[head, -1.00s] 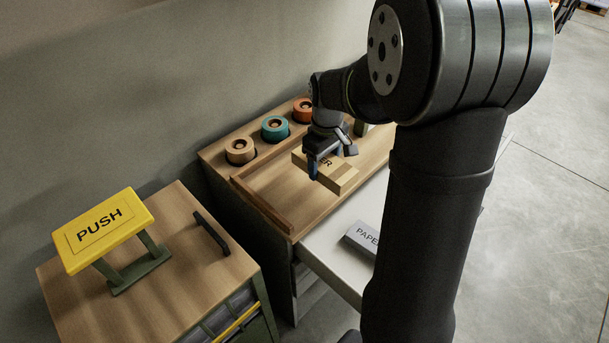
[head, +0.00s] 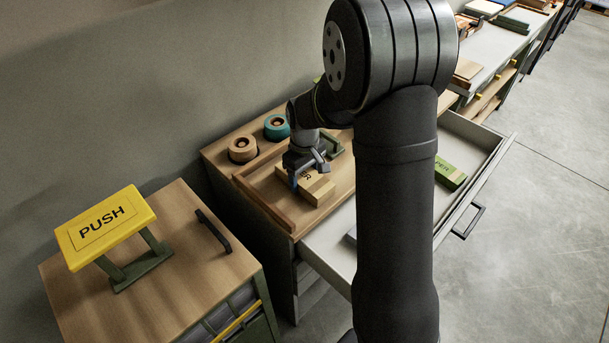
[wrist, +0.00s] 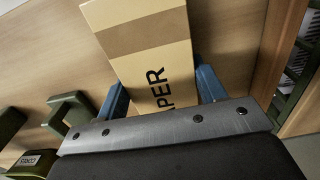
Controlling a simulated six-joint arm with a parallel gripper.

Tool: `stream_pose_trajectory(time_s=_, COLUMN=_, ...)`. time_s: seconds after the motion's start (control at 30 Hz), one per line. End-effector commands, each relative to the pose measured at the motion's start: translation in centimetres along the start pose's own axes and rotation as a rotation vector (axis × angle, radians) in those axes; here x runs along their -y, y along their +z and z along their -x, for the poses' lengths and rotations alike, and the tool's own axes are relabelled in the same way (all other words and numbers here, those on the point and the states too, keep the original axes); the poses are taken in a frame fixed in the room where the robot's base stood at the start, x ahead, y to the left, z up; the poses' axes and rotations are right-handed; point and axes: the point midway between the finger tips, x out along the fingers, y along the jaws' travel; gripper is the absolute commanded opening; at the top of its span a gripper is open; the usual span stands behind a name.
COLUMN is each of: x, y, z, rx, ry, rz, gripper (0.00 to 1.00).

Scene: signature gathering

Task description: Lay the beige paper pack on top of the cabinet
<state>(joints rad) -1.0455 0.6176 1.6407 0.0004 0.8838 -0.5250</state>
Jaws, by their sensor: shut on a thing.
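The beige paper pack (head: 320,191) is a cardboard-coloured block with dark lettering and a brown band. It lies low over the front part of the cabinet's wooden top (head: 268,180); I cannot tell if it touches the surface. My gripper (head: 304,180) is shut on the pack from above. In the wrist view the pack (wrist: 150,45) sits between my gripper's two blue fingers (wrist: 162,92), and its near end is hidden by the gripper body. My arm hides part of the cabinet.
The open drawer (head: 325,251) holds a green pack (head: 451,172) and a mostly hidden grey one. A yellow PUSH stand (head: 105,228) is left.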

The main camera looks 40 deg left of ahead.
Motion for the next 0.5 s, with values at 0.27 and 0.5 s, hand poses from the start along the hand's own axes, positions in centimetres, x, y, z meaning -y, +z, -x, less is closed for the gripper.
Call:
stream_pose_trajectory(time_s=0.27, x=0.00, y=0.02, z=-0.31, rx=0.000, ry=0.000, rz=0.000, gripper=0.85)
stream_pose_trajectory(time_s=0.5, x=0.00, y=0.01, z=-0.23, rx=0.000, ry=0.000, rz=0.000, gripper=0.85)
